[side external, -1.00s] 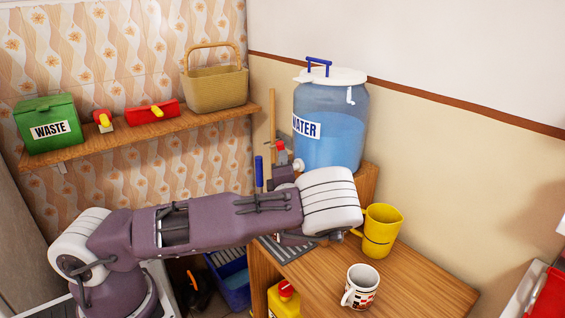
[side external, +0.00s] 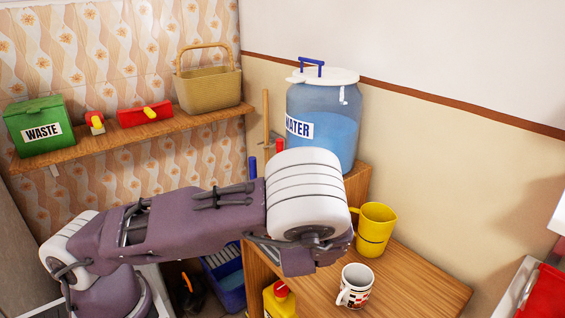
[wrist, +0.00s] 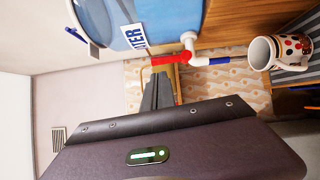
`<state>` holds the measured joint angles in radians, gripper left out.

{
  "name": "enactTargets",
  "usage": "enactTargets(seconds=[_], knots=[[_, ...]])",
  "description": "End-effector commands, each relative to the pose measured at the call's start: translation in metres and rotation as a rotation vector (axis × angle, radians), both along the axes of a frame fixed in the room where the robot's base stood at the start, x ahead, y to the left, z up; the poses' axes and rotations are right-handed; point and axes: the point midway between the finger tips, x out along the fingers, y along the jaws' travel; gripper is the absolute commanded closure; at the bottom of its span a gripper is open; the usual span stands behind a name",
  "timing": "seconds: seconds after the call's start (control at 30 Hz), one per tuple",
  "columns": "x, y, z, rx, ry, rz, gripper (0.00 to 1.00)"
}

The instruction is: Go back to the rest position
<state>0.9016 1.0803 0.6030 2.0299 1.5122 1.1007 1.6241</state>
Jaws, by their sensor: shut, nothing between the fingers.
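My gripper (wrist: 158,90) shows in the wrist view with its grey fingers together and nothing between them. In the side view my arm's wrist end hangs in front of the water tank (side external: 325,115) and left of the yellow jug (side external: 375,230); the fingers are hidden there. The tank also shows at the top of the wrist view (wrist: 165,20).
A patterned mug (side external: 355,286) stands on the wooden counter (side external: 420,290), near the jug. A wall shelf (side external: 150,130) holds a green waste box (side external: 40,128), red items and a basket (side external: 208,88). A yellow bottle (side external: 278,300) and blue crate (side external: 225,280) sit low, near my arm.

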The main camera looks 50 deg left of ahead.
Motion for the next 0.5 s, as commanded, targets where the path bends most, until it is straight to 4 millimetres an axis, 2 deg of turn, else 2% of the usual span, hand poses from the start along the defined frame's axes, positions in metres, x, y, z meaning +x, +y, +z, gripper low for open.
enactTargets(seconds=[0.1,0.2,0.3,0.37,0.43,0.5], knots=[[-0.013,-0.020,0.000,0.000,0.000,-0.003,1.00],[-0.019,-0.028,0.000,-0.002,-0.001,0.001,1.00],[-0.034,-0.019,0.002,-0.103,-0.064,0.070,1.00],[-0.055,-0.003,0.005,-0.268,-0.179,0.187,1.00],[-0.092,0.014,0.006,-0.529,-0.393,0.393,1.00],[-0.131,0.019,0.007,-0.785,-0.651,0.631,1.00]])
